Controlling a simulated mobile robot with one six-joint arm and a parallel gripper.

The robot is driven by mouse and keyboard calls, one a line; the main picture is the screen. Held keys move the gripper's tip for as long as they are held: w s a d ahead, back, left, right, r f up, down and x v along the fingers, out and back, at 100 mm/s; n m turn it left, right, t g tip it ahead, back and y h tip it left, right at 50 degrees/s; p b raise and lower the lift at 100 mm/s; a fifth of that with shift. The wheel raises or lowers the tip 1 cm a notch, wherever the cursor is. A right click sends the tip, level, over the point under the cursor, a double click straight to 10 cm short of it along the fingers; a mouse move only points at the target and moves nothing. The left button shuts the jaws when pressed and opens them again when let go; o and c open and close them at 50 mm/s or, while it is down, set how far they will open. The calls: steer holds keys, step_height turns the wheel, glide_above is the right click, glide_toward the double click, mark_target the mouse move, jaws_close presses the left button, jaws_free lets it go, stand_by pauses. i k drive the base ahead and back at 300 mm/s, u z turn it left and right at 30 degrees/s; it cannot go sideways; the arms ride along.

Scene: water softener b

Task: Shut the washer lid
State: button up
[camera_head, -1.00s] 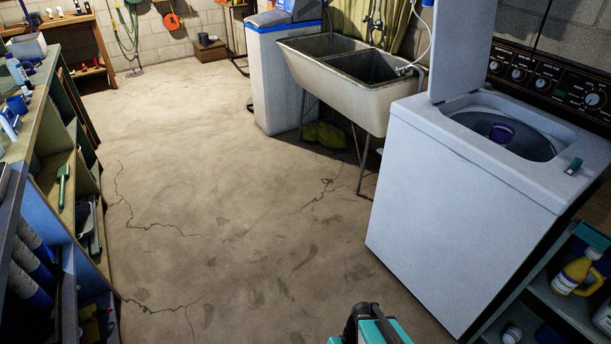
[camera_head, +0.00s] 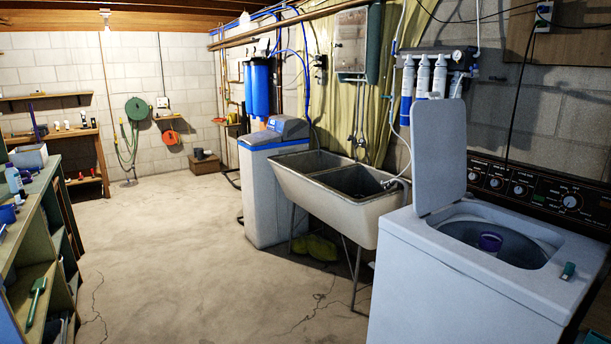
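The white top-load washer (camera_head: 470,285) stands at the right. Its lid (camera_head: 439,153) is open and stands upright on the left side of the tub opening. The round tub shows below it, with a purple agitator top (camera_head: 490,242) in the middle. A small green-grey item (camera_head: 568,270) sits on the washer's top near the front right corner. My gripper is not in view.
A double laundry sink (camera_head: 340,190) stands left of the washer, with a white and blue water softener (camera_head: 270,185) beyond it. A cluttered shelf unit (camera_head: 40,250) lines the left. The concrete floor (camera_head: 185,250) between is clear.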

mark_target(438, 127)
steer(key=u, duration=0.25)
steer(key=i, duration=1.2)
steer(key=u, duration=0.55)
steer(key=i, duration=0.9)
steer(key=u, duration=0.15)
